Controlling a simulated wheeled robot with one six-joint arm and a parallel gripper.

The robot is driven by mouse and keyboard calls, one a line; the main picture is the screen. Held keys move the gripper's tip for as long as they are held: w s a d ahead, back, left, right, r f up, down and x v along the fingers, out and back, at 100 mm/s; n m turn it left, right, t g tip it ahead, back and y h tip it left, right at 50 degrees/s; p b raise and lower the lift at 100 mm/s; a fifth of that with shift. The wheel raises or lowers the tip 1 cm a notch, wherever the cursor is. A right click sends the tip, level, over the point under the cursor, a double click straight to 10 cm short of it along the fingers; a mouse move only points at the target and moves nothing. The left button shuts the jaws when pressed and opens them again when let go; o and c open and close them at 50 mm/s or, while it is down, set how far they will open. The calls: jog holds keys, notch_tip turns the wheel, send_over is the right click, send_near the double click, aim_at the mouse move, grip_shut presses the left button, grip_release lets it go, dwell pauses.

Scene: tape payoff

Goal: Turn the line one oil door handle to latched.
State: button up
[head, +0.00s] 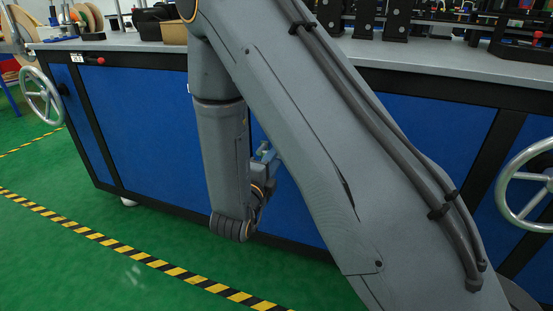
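A small dark handle with a red end (97,61) sits high on the blue cabinet front at the left, beside a small white label (77,58). It looks roughly horizontal and may be the oil door handle; the label is too small to read. My gripper (265,154) is in front of the cabinet's middle, lower and well to the right of that handle. It is mostly hidden behind my arm, so its fingers cannot be made out. Nothing touches the handle.
A grey handwheel (41,95) juts from the cabinet's left end, and another handwheel (527,185) is at the right. The grey worktop (130,43) carries a tan box (174,33) and black fixtures. Green floor with a striped line (125,250) lies clear in front.

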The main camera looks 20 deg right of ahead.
jog(key=shift+x, duration=1.2)
grip_shut()
